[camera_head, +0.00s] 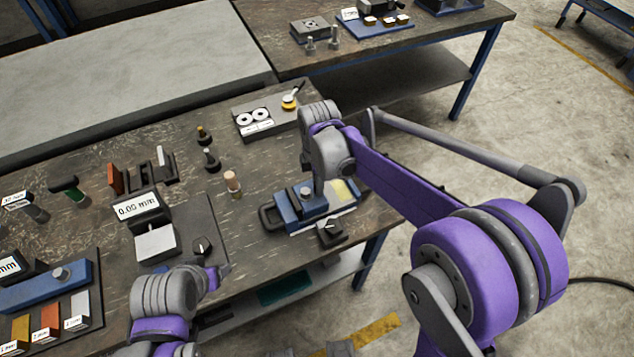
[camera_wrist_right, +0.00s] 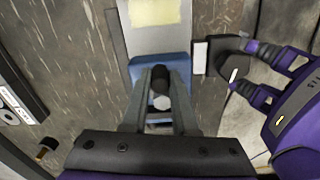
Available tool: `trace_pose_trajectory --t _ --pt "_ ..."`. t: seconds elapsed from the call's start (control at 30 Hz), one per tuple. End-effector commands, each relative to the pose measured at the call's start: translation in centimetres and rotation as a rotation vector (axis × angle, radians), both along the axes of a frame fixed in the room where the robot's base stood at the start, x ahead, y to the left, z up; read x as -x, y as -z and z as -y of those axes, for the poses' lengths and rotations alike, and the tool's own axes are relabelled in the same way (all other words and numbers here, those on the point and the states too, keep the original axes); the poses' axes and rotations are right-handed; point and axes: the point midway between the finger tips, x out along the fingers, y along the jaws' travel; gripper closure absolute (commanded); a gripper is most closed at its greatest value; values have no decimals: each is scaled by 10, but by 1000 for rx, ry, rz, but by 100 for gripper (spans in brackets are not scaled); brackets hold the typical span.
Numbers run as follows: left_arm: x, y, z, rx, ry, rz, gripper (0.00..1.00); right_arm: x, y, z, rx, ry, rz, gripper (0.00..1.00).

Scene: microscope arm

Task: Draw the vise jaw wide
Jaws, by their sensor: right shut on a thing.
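The small blue vise (camera_head: 290,208) stands near the front right edge of the dark workbench, with a dark loop handle (camera_head: 267,217) at its left end and a pale yellow pad (camera_head: 345,190) at its right. My right gripper (camera_head: 317,188) comes down on it from above. In the right wrist view its fingers (camera_wrist_right: 160,95) are shut on a dark upright post (camera_wrist_right: 158,78) over the blue vise body (camera_wrist_right: 143,68). The fingers partly hide the post and jaw; the jaw gap is unclear. My left gripper (camera_head: 222,270) is low at the bench front, apart from the vise; its fingers look spread and empty.
A black knob block (camera_head: 331,231) stands just in front of the vise. A wooden-topped peg (camera_head: 233,183) and a 0.00 mm display (camera_head: 138,208) stand to the left. A plate with two white rings (camera_head: 262,118) lies behind. Bare bench remains between them.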

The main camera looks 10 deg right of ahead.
Motion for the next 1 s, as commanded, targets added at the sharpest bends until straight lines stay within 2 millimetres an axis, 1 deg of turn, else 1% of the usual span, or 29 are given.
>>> trace_pose_trajectory --t 0.2,0.3,0.43,0.7,0.73,0.87,1.0 --pt "2 5 0 0 0 -3 34 -14 0 46 2 9 1 100" --pt "2 7 0 0 0 -4 34 -18 0 62 2 7 1 100" --pt "2 7 0 0 0 -4 34 -21 -1 71 3 4 2 100" --pt "2 7 0 0 0 -4 34 -21 -1 70 2 2 2 100" --pt "2 7 0 0 0 -4 34 -21 -1 70 2 2 2 68" --pt "2 7 0 0 0 -4 34 -20 -1 70 2 2 2 44" --pt "2 7 0 0 0 -4 34 -20 0 69 1 2 1 43"
